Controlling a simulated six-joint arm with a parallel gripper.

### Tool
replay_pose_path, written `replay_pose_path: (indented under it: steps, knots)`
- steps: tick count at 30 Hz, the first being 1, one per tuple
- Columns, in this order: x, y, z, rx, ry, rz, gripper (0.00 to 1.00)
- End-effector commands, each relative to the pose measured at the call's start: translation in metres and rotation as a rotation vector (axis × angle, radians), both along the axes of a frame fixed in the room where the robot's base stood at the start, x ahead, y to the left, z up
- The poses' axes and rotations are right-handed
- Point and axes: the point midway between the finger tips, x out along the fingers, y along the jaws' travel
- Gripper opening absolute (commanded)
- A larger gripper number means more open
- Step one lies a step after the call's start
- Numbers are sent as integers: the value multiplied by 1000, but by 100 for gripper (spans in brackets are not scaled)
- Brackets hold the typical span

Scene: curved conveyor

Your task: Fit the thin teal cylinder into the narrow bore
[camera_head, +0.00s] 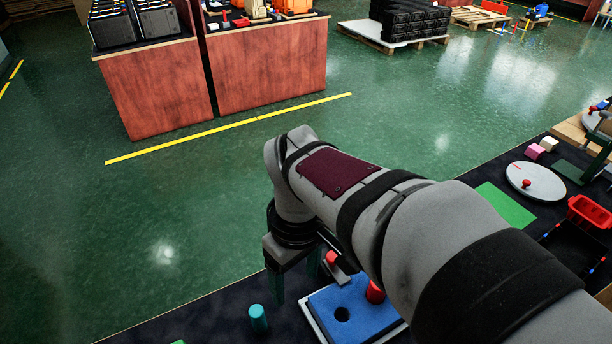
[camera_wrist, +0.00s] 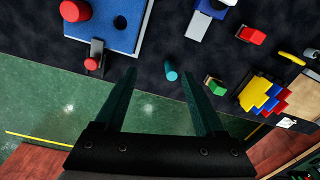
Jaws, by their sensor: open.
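The thin teal cylinder (camera_head: 258,318) stands on the dark table top, to the left of the blue block. In the wrist view the teal cylinder (camera_wrist: 171,72) appears between the fingertips, nearer the right one. A blue block (camera_head: 363,318) on a pale base has a dark round bore (camera_head: 342,314) in its top; the bore also shows in the wrist view (camera_wrist: 119,22). My gripper (camera_head: 297,280) is open, pointing down, with nothing between its fingers. In the wrist view my gripper (camera_wrist: 158,74) shows two dark teal fingers wide apart. Its height above the cylinder is hard to tell.
A red cylinder (camera_head: 375,292) stands at the blue block. Another red cylinder (camera_head: 332,258) sits on a small grey piece behind it. In the wrist view a green block (camera_wrist: 215,86) and a yellow, blue and red stack (camera_wrist: 262,95) lie right of the cylinder.

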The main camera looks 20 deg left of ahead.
Motion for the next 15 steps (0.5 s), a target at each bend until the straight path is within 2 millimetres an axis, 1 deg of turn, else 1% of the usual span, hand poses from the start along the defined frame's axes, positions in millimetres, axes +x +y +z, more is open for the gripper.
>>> replay_pose_path:
  steps: [1, 3, 5, 6, 8, 12, 15]
  knots:
    - [2, 35, -9, -10, -7, 185, 71]
    - [1, 71, -18, -16, -23, 387, 71]
    - [-1, 88, -24, -19, -30, 479, 71]
    - [-1, 92, -29, -21, -32, 509, 71]
    - [-1, 93, -43, -23, -32, 519, 71]
    - [-2, 91, -85, -22, -29, 513, 71]
    - [-2, 91, -109, -21, -31, 511, 71]
